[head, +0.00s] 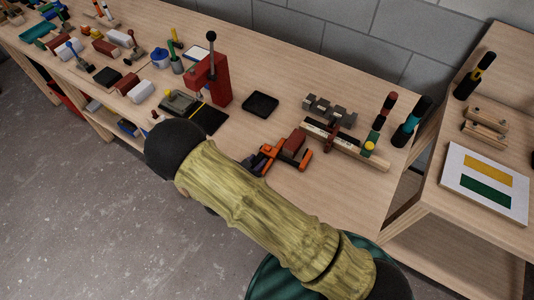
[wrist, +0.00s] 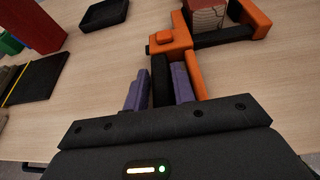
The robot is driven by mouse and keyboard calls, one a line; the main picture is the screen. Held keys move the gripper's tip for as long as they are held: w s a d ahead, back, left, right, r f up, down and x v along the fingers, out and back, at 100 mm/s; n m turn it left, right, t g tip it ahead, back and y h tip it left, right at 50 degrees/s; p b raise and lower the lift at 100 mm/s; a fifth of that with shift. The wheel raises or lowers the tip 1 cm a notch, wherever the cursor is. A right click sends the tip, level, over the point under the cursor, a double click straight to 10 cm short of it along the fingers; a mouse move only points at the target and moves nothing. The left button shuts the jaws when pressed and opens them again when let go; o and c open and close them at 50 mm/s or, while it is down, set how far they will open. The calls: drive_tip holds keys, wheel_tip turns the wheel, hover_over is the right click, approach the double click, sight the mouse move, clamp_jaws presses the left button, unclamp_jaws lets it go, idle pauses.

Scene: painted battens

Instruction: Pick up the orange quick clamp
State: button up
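The orange quick clamp (head: 266,155) lies on the workbench near its front edge, with orange jaws and a dark bar. A reddish block (head: 294,143) sits between its jaws. In the wrist view, the clamp's orange body (wrist: 171,41) is straight ahead. My gripper (wrist: 159,88) has purple fingers on both sides of the clamp's black part. Both fingers look close against it, so the gripper appears shut on the clamp. An orange arm of the clamp runs just right of the right finger. In the head view my arm partly hides the gripper.
A black tray (head: 260,104) lies behind the clamp, and a red press (head: 211,80) stands to the left. A wooden batten (head: 345,147) with a clamp on it, a grey notched block (head: 329,109) and bottles stand to the right. Bare bench lies in front of the batten.

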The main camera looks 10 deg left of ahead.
drive_tip(key=shift+w+d, duration=0.1)
drive_tip(key=shift+d, duration=0.05)
clamp_jaws()
drive_tip(key=shift+r, duration=0.1)
drive_tip(key=shift+r, duration=0.2)
wheel_tip(320, 180, up, 7)
drive_tip(key=p, duration=0.4)
drive_tip(key=shift+p, duration=0.4)
drive_tip(key=s+a, duration=0.3)
drive_tip(key=s, duration=0.5)
drive_tip(key=s+a, duration=0.3)
drive_tip(key=s, duration=0.5)
drive_tip(key=shift+s+f+b, duration=0.3)
drive_tip(key=shift+s+b, duration=0.1)
drive_tip(key=shift+s, duration=0.15)
